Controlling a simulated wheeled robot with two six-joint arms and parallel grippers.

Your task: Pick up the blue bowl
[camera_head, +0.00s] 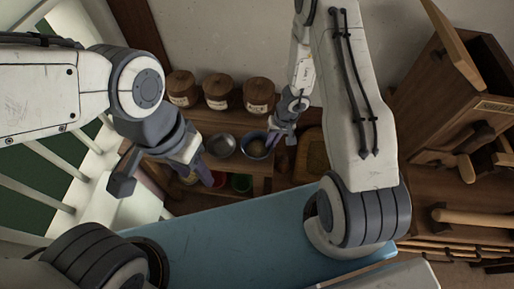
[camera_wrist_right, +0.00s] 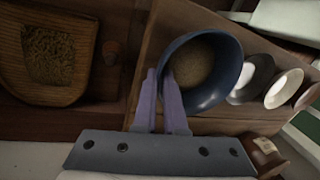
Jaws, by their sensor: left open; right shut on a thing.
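The blue bowl (camera_head: 247,151) stands on the wooden shelf in the head view, with brownish grain-like contents. In the right wrist view the bowl (camera_wrist_right: 214,97) is large and near. My right gripper (camera_wrist_right: 159,76) is shut on its rim, one finger inside the wall and one outside. In the head view the right gripper (camera_head: 272,141) reaches the bowl's right side. I cannot tell whether the bowl is clear of the shelf. My left gripper (camera_head: 163,183) is open and empty, left of the bowl and nearer to me.
A grey metal bowl (camera_head: 221,145) stands close left of the blue bowl. Several brown labelled jars (camera_head: 218,92) line the back. A wooden tray of grain (camera_wrist_right: 48,58) lies on the other side. Red and green containers (camera_head: 241,183) sit on a lower level. A blue surface (camera_head: 225,235) lies in front.

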